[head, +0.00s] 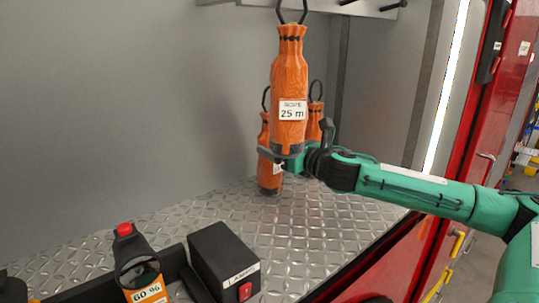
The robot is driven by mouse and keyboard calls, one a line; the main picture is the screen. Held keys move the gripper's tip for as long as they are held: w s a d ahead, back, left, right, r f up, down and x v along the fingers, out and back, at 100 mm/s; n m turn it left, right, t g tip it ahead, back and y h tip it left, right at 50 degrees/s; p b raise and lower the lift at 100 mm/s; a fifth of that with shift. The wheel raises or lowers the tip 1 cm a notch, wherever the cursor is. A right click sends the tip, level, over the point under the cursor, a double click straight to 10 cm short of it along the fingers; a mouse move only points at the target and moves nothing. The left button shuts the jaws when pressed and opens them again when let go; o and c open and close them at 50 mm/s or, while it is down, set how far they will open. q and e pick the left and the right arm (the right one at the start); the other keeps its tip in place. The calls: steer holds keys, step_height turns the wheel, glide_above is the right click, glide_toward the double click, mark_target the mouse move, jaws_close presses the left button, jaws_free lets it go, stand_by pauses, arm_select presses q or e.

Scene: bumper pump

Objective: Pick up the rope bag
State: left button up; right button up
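An orange rope bag (289,80) labelled "ROPE 25 m" is upright, well above the metal floor, with a black loop at its top. My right gripper (285,152) comes in from the right at the bag's lower end. Its grey fingers are around the bag there and look shut on it. Two more orange bags with black loops are partly hidden behind: one at left (265,135) on the floor, one at right (315,119). My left gripper is not in view.
A grey rail with black hooks (400,5) is at the top. A black box with a red switch (222,262) and an orange-labelled black device (142,267) stand at the front left. The diamond-plate floor (320,218) is clear at centre. A red door frame is at right.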

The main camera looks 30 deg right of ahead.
mark_target(266, 141)
steer(key=shift+w+a+f+p, duration=0.15)
steer(key=shift+w+p, duration=0.3)
steer(key=shift+w, duration=0.6)
steer(key=shift+w+a+f+p, duration=0.1)
steer(key=shift+w+p, duration=0.3)
steer(key=shift+w, duration=0.7)
steer(key=shift+w+a+f+p, duration=0.15)
steer(key=shift+w+p, duration=0.3)
steer(key=shift+w, duration=0.6)
steer(key=shift+d, duration=0.1)
steer(key=c, duration=1.4)
steer(key=shift+r, duration=0.15)
steer(key=shift+c, duration=1.4)
steer(key=shift+d, duration=0.1)
